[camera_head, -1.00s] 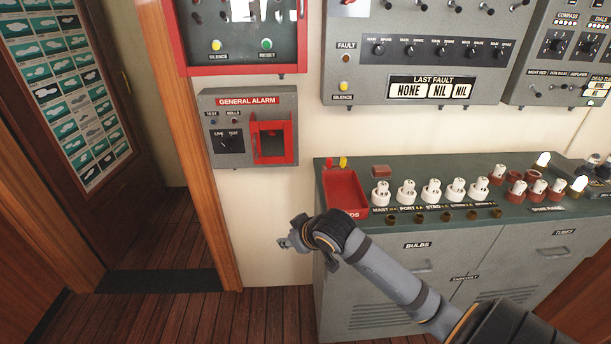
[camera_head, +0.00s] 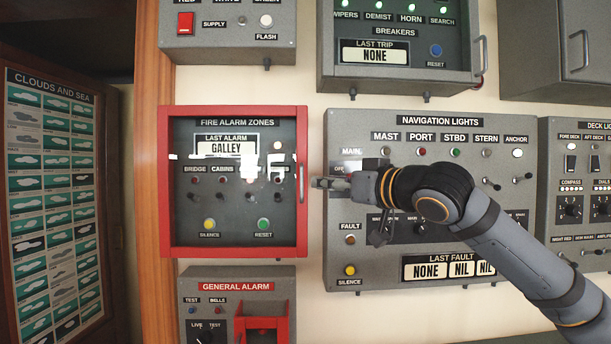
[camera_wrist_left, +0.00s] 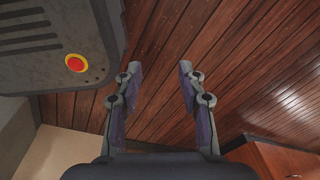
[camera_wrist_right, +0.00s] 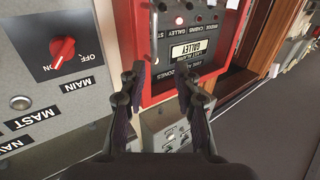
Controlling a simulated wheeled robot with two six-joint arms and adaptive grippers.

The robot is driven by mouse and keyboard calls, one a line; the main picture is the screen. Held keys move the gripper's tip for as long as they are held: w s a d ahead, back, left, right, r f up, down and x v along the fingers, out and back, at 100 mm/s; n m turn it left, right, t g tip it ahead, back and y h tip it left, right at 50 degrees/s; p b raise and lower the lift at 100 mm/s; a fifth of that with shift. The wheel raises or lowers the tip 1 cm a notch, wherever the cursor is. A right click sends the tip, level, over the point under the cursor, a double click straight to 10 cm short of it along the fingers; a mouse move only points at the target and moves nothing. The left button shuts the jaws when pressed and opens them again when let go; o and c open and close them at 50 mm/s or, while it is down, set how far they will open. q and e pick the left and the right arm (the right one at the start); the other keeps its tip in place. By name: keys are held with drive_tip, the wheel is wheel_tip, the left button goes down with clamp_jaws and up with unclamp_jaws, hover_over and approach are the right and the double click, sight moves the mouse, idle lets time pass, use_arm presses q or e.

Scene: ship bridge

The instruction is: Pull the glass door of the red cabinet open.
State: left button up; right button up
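The red cabinet (camera_head: 164,210), labelled FIRE ALARM ZONES, hangs on the wall. Its glass door (camera_head: 235,222) looks shut, with lamps and switches behind the glass. A slim upright handle (camera_head: 301,184) is on the door's right edge; it also shows in the right wrist view (camera_wrist_right: 156,35). My right gripper (camera_head: 322,183) is just right of the handle. In the right wrist view its fingers (camera_wrist_right: 160,78) are apart, with the handle seen between and beyond their tips; contact cannot be told. My left gripper (camera_wrist_left: 160,72) is open and empty above the wooden floor, outside the head view.
The grey navigation lights panel (camera_head: 340,265) is directly behind and right of my right gripper. A grey general alarm box (camera_head: 188,283) is below the red cabinet, and grey panels are above it. A grey unit with a red button (camera_wrist_left: 75,63) is near my left gripper.

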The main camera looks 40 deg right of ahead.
sight(302, 179)
drive_tip(key=w+p, duration=0.2)
drive_tip(key=w, duration=0.1)
drive_tip(key=w+p, duration=0.6)
drive_tip(key=shift+d, duration=0.25)
drive_tip(key=shift+w+f+p, duration=0.25)
drive_tip(key=shift+w+p, duration=0.05)
drive_tip(key=shift+p, duration=0.15)
drive_tip(key=shift+w+d+f, duration=0.1)
drive_tip(key=shift+f, duration=0.05)
clamp_jaws()
use_arm(q)
wheel_tip(302, 179, up, 10)
drive_tip(key=w, duration=0.1)
drive_tip(key=shift+w+d+r, duration=0.15)
drive_tip(key=shift+d+r, duration=0.05)
drive_tip(key=shift+d, duration=0.15)
drive_tip(key=shift+w, duration=0.1)
